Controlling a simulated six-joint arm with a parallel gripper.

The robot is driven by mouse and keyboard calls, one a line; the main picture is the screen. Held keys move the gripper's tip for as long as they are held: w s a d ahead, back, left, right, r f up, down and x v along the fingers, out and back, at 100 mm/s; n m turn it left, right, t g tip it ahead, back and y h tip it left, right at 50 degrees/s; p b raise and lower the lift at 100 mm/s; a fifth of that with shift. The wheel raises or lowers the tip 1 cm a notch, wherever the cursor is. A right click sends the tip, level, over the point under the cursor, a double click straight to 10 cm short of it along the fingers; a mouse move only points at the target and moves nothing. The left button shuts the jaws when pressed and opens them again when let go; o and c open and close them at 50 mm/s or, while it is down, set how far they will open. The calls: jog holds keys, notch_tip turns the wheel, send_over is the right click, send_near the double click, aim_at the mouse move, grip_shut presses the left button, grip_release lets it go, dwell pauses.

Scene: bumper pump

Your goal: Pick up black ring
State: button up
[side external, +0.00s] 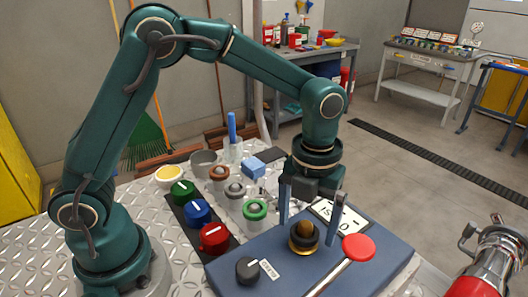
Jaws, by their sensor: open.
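A black ring (304,241) sits low around an upright brown-topped peg (305,229) with a gold base on the blue panel (350,262). My gripper (307,231) points down over the peg. Its two blue-grey fingers are apart, one on the left and one on the right of the peg in the picture. Nothing is held between them. From this one view I cannot tell whether the fingertips are level with the ring or still above it.
A red round button (358,247) and a light bar lie just right of the ring. A black knob (248,269) is at the panel's front left.

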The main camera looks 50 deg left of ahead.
jog(key=c, duration=1.1)
jog(key=shift+o, duration=0.2)
jog(key=shift+r, duration=0.5)
jog(key=r, duration=0.3)
jog(key=shift+a+r, duration=0.3)
jog(key=s+a+r, duration=0.1)
jog(key=a+r, duration=0.5)
jog(key=a, duration=0.5)
jog(key=shift+s+r, duration=0.2)
jog(key=shift+w, duration=0.1)
